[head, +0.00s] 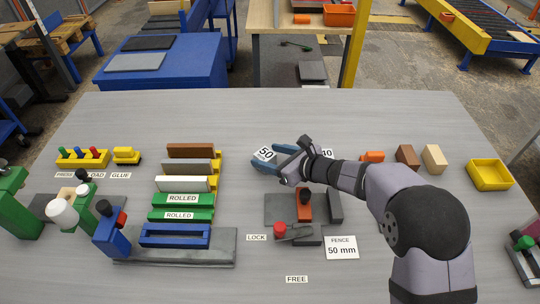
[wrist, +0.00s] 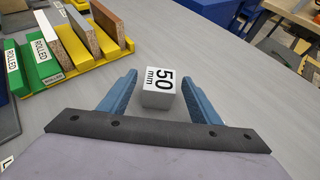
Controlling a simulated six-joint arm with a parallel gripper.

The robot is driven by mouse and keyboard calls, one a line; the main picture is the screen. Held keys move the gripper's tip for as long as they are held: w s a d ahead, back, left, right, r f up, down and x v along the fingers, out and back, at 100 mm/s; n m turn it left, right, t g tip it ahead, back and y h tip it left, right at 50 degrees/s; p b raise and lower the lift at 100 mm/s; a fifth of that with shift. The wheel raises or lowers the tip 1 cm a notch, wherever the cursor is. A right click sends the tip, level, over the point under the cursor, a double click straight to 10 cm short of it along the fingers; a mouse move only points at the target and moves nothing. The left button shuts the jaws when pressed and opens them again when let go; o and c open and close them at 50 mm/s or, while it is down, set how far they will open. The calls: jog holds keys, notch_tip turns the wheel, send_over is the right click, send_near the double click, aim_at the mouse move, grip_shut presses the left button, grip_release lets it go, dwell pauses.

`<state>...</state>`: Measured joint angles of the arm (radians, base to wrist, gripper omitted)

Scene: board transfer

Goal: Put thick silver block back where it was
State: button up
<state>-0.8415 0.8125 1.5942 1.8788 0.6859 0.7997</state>
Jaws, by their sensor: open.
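The thick silver block, marked "50 mm", stands on the table just ahead of my gripper. In the wrist view the block (wrist: 159,98) sits centred between the two blue fingers, with a gap to each side. In the head view its "50" face (head: 265,153) shows at the fingertips. My gripper (head: 268,162) is open and empty, low over the table; its fingers (wrist: 159,80) flank the block. A block or tag marked "40" (head: 327,153) is partly hidden behind my gripper. The fixture (head: 280,208), with a sign "FENCE 50 mm" (head: 341,247), lies nearer on the table.
A yellow rack (head: 218,160) with upright boards and green "ROLLED" pieces stands left. Orange (head: 372,157), brown (head: 407,156) and tan (head: 434,158) blocks and a yellow tray (head: 490,175) are right. A "FREE" label (head: 297,279) marks bare table in front.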

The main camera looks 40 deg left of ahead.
jog(key=b+v, duration=0.1)
jog(key=v, duration=1.1)
jog(key=s+d+n+p, duration=0.1)
jog(key=d+r+n+h, duration=0.1)
jog(key=d+n, duration=0.1)
jog(key=s+d+n+g+p, duration=0.1)
jog(key=d+n, duration=0.1)
jog(key=shift+s+d+r+h+p, duration=0.1)
jog(key=shift+s+r+h+p, duration=0.2)
jog(key=shift+s+h, duration=0.1)
jog(key=s+d+n+h+p, duration=0.2)
jog(key=d+n+h, duration=0.1)
jog(key=d, duration=1)
jog(key=s+d+n+h+p, duration=0.2)
jog(key=d+n+h+p, duration=0.1)
jog(key=d, duration=1.1)
jog(key=s+d+n+t+h+p, duration=0.1)
jog(key=d+n+h, duration=0.4)
jog(key=d, duration=0.9)
jog(key=shift+s+d+r+n+p, duration=0.25)
jog(key=shift+s+n+p, duration=0.45)
jog(key=shift+n+p, duration=0.35)
